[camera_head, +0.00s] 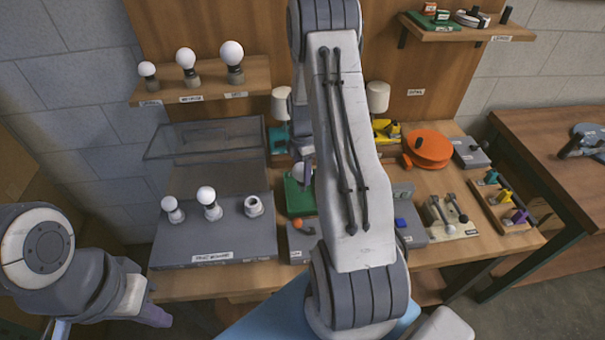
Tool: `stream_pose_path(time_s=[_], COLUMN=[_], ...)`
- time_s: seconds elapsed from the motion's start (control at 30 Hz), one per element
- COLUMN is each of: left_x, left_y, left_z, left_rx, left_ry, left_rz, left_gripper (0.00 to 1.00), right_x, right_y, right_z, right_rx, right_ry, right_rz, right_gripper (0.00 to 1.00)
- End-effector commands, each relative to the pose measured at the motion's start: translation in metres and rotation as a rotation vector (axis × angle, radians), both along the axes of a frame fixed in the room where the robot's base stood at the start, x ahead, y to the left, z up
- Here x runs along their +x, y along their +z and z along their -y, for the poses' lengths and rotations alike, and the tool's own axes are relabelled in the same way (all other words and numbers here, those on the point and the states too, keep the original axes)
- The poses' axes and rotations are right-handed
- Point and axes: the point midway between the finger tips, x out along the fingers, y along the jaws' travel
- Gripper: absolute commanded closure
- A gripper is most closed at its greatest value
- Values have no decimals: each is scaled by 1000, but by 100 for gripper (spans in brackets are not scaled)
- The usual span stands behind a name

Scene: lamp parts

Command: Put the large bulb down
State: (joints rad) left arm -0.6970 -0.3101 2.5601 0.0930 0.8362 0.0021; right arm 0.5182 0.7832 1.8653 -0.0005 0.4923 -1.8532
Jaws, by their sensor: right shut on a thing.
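My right arm reaches up through the middle of the view and hides much of the bench. My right gripper (301,160) shows only partly, left of the arm's pale link. It is shut on a round whitish thing, seemingly the large bulb (299,174), mostly hidden, above the green block. The grey stand (215,248) has a small bulb (173,210), a medium bulb (209,204) and an empty socket (254,206). Three more bulbs stand on the upper left shelf, the largest (232,54) at its right. My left gripper (150,315) is low at the left; its jaws cannot be made out.
A clear glass-like panel (207,138) stands behind the grey stand. A green block (298,197), an orange disc (430,147), a white lampshade (377,96) and several small fixtures crowd the bench. Another table (550,130) stands at the right.

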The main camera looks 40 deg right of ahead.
Motion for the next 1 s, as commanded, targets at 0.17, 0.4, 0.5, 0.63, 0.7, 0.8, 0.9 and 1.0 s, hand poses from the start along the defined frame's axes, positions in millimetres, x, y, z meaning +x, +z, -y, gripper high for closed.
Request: stream_pose_path(time_s=[0.17,0.4,0.5,0.63,0.7,0.8,0.9,1.0], left_x=[0,0,0,0,0,0,0,0], left_y=[12,11,10,8,8,8,8,9], left_z=[0,0,0,0,0,0,0,0], left_rx=[0,0,0,0,0,0,0,0], left_ry=[1,1,1,0,0,0,0,0], left_rz=[0,0,0,0,0,0,0,0], left_gripper=[100,100,100,100,100,100,100,100], right_x=[-1,-1,-1,-1,-1,-1,-1,-1], right_y=[-22,-27,-28,-30,-30,-30,-30,-29], right_z=[0,0,0,0,0,0,0,0], right_rx=[2,0,0,0,0,0,0,0], right_ry=[0,0,0,0,0,0,0,0], right_rz=[-3,-1,-1,-1,-1,-1,-1,-1], right_gripper=[72,72,72,21,2,2,2,2])
